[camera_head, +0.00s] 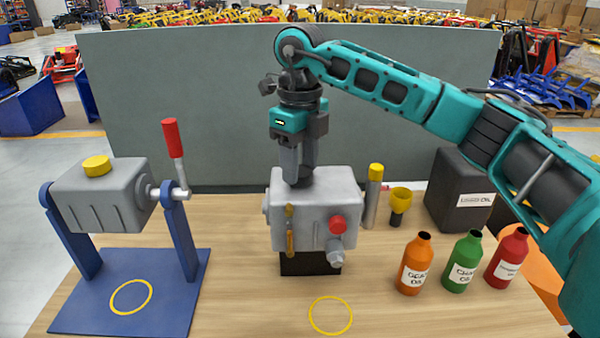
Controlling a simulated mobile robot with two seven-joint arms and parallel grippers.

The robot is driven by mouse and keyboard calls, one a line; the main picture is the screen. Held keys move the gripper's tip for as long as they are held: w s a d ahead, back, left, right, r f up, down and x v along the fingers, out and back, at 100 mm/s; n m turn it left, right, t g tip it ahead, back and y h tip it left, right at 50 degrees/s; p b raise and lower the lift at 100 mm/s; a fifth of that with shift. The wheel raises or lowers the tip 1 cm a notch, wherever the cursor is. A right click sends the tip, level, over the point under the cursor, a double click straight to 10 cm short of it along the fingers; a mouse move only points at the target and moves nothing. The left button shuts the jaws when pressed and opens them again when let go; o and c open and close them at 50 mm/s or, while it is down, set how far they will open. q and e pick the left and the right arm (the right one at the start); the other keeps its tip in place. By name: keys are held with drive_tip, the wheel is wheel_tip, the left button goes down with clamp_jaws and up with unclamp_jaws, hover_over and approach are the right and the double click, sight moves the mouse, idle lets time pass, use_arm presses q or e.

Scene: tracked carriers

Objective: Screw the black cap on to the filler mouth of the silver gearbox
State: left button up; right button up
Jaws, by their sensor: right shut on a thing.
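The silver gearbox (310,222) stands on a black block at the middle of the table. Its front has a red round knob, a yellow gauge and a grey plug. My right gripper (298,178) points straight down onto the top of the gearbox. It is shut on the black cap, of which only a little dark edge shows at the fingertips. The filler mouth is hidden under the fingers, so I cannot tell how the cap sits on it. My left gripper is not in view.
A grey housing (103,200) with a yellow cap hangs in a blue stand (190,290) at left, with a red-handled lever (173,140). Orange (414,262), green (463,262) and red (507,258) bottles stand at right, before a black canister (460,190). A yellow ring (330,332) marks the front.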

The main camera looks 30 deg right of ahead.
drive_tip(key=m, duration=0.5)
drive_tip(key=shift+m, duration=0.3)
drive_tip(key=shift+m, duration=0.9)
drive_tip(key=m, duration=0.8)
drive_tip(key=o, duration=0.9)
drive_tip(key=shift+o, duration=0.2)
